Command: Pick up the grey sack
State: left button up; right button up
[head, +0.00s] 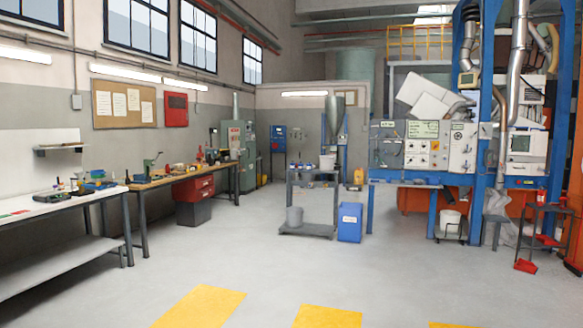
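No other clear grey sack shows in the head view. Neither of my grippers is in view.
A dark cart (308,230) with a grey bucket stands mid-room beside a blue bin (350,222). A white bucket (450,224) and a red dustpan (526,266) are at the right. Workbenches (80,206) line the left wall. The floor (230,262) ahead is open, with yellow markings.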

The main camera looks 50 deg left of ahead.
aim_at(327, 162)
jog(key=u, duration=1.45)
jog(key=i+z, duration=0.15)
jog(key=z, duration=0.15)
jog(key=i, duration=2.75)
jog(key=i+u, duration=0.1)
jog(key=i, duration=0.6)
jog(key=i+l, duration=0.15)
jog(key=i, duration=0.55)
jog(key=i+j+u, duration=0.1)
jog(key=i+u, duration=0.35)
jog(key=i, duration=0.15)
jog(key=i+l+u, duration=0.1)
jog(key=i+u, duration=0.3)
jog(key=i, duration=0.2)
jog(key=i+l+u, duration=0.1)
jog(key=i+u, duration=0.4)
jog(key=i, duration=0.85)
